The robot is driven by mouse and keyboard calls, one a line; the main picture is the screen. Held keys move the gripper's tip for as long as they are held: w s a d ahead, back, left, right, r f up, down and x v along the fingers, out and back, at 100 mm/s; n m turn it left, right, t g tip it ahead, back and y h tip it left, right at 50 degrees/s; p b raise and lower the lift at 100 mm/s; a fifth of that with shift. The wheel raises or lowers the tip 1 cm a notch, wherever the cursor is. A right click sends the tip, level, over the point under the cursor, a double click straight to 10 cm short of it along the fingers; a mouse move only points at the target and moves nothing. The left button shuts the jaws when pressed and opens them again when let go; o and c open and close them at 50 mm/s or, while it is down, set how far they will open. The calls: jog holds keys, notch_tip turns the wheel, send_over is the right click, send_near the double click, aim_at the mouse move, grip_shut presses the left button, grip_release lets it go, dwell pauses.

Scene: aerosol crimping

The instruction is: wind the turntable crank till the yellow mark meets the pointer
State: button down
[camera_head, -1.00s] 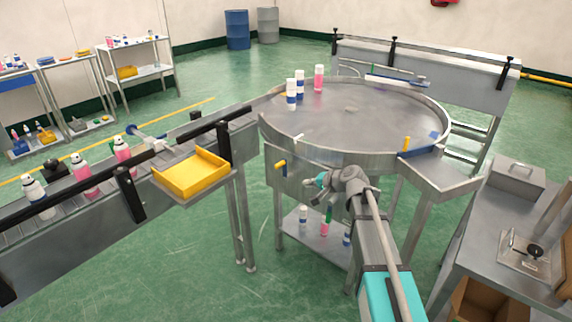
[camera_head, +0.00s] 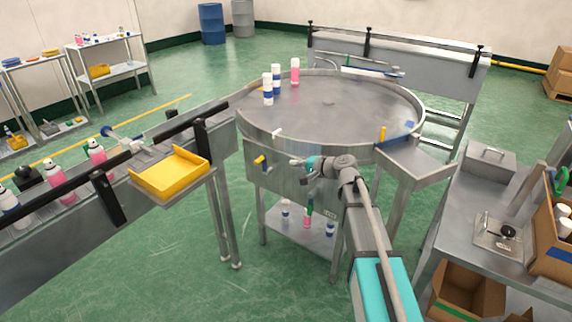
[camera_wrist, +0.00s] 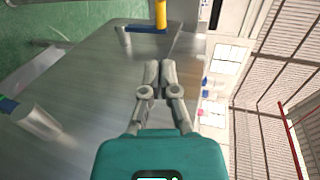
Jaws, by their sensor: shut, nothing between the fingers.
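The turntable (camera_head: 340,112) is a round grey metal disc with a raised rim. Its crank has a yellow handle (camera_head: 260,161) on the front panel, left of my gripper (camera_head: 294,162). A small white piece (camera_head: 278,133) sits at the front rim. An upright yellow piece (camera_head: 382,134) stands at the right front rim. I cannot tell which pieces are the mark and pointer.
Two white-and-blue cans (camera_head: 267,90) and a pink can (camera_head: 295,72) stand on the disc's left back. A conveyor with a yellow tray (camera_head: 170,173) lies left. A steel bench (camera_head: 470,215) stands right. Several bottles rest on the shelf (camera_head: 292,236) under the turntable.

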aim_at(261, 160)
jog(key=b+x, duration=0.3)
jog(key=x, duration=1)
jog(key=shift+w+a+f+b, duration=0.1)
jog(key=shift+a+b, duration=0.05)
jog(key=shift+b, duration=0.2)
jog(key=shift+w+p, duration=0.2)
jog(key=shift+p, duration=0.15)
